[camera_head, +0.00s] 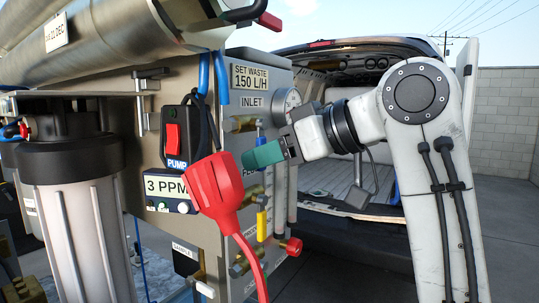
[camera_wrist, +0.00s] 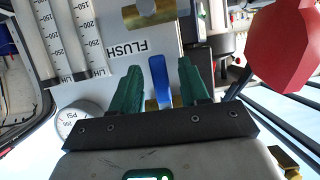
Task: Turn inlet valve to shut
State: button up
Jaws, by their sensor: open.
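The inlet valve has a blue lever handle (camera_head: 260,131) and a brass body (camera_head: 240,124), just below the INLET label (camera_head: 252,102) on the panel. In the wrist view, the blue handle (camera_wrist: 159,80) stands between the two green fingers of my gripper (camera_wrist: 159,66), with a gap visible on both sides. My gripper (camera_head: 264,155) is open, and its green fingers hide the lower part of the handle in the head view. Whether a finger touches the handle is hard to tell.
A red plug (camera_head: 213,190) with its cable hangs in front of the panel, left of my gripper. A pressure gauge (camera_head: 287,101) sits at the upper right of the panel. A yellow valve lever (camera_head: 262,224) is below. An open van (camera_head: 350,188) stands behind.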

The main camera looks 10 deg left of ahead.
jog(key=b+v, duration=0.2)
jog(key=v, duration=0.8)
jog(key=shift+d+b, duration=0.35)
jog(key=shift+r, duration=0.1)
